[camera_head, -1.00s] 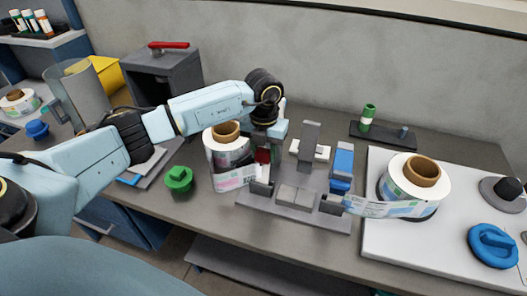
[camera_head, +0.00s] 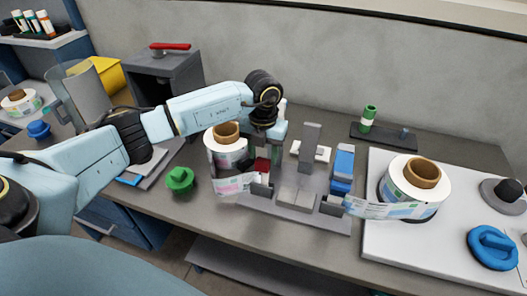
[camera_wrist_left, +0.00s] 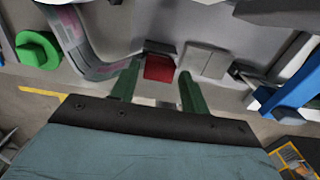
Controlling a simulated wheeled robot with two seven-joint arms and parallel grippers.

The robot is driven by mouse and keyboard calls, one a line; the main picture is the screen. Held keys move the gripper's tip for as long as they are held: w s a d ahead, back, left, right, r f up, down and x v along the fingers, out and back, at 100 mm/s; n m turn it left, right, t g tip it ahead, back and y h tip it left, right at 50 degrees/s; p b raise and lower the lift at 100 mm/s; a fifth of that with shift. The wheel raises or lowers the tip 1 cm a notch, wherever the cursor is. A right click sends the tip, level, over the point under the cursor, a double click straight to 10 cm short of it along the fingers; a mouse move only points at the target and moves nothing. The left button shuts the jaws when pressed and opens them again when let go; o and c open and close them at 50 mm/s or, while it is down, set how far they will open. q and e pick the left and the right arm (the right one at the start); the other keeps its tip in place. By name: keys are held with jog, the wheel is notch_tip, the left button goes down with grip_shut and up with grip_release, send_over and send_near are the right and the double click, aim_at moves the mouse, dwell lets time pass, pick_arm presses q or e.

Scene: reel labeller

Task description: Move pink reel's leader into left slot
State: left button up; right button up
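The reel with the pink-printed leader (camera_head: 226,153) stands left of the fixture. Its pink leader (camera_head: 236,184) reaches right to the dark left slot block (camera_head: 262,189); I cannot tell whether its end is inside. In the left wrist view the leader (camera_wrist_left: 78,42) curves past the outer side of the left finger, not between the fingers. My left gripper (camera_wrist_left: 158,88) is open, its green fingers apart and empty. A red block (camera_wrist_left: 159,67) shows beyond the gap, at the left slot. In the head view the gripper (camera_head: 268,150) is behind the red block. My right gripper is out of view.
A second reel (camera_head: 440,185) on the white board has its blue-green leader reaching the right slot block (camera_head: 331,205). A blue block (camera_head: 343,165) and a grey post (camera_head: 310,145) stand on the fixture. A green knob (camera_head: 180,180) sits front left of the first reel.

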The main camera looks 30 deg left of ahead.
pick_arm(q)
jog(key=shift+o, duration=1.3)
jog(key=shift+r, duration=0.15)
notch_tip(320, 180, up, 13)
jog(key=shift+b, duration=0.45)
